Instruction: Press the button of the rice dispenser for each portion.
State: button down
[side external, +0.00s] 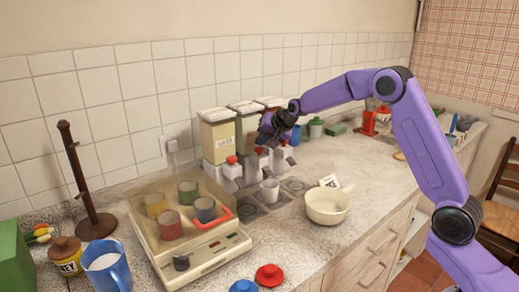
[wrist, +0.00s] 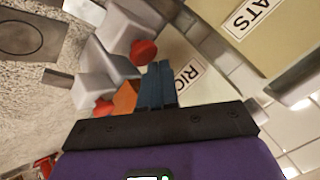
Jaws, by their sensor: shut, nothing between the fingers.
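Three dispensers with pale bodies stand in a row by the wall in the side view; the near one (side external: 216,140) has a label. In the wrist view an oats label (wrist: 262,14) and a partly covered rice label (wrist: 189,74) show. Red buttons top the white spouts, the near one (side external: 231,160) and the middle one (side external: 259,150) among them. My gripper (side external: 264,138) is shut and empty, just above the middle button; contact cannot be told. In the wrist view its blue fingers (wrist: 157,72) lie beside a red button (wrist: 143,51).
A cream bowl (side external: 327,207) and a small card (side external: 330,181) stand right of the spouts. A clear-lidded case with coloured cups (side external: 200,255) is at the left. A blue jug (side external: 106,268) and a wooden stand (side external: 92,226) are farther left.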

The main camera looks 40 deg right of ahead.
aim_at(262, 149)
jog(key=shift+f, duration=0.7)
dwell(0.8)
jog(key=shift+r, duration=1.15)
jog(key=shift+r, duration=2.5)
dwell(0.6)
jog(key=shift+r, duration=1.9)
jog(key=shift+f, duration=4.45)
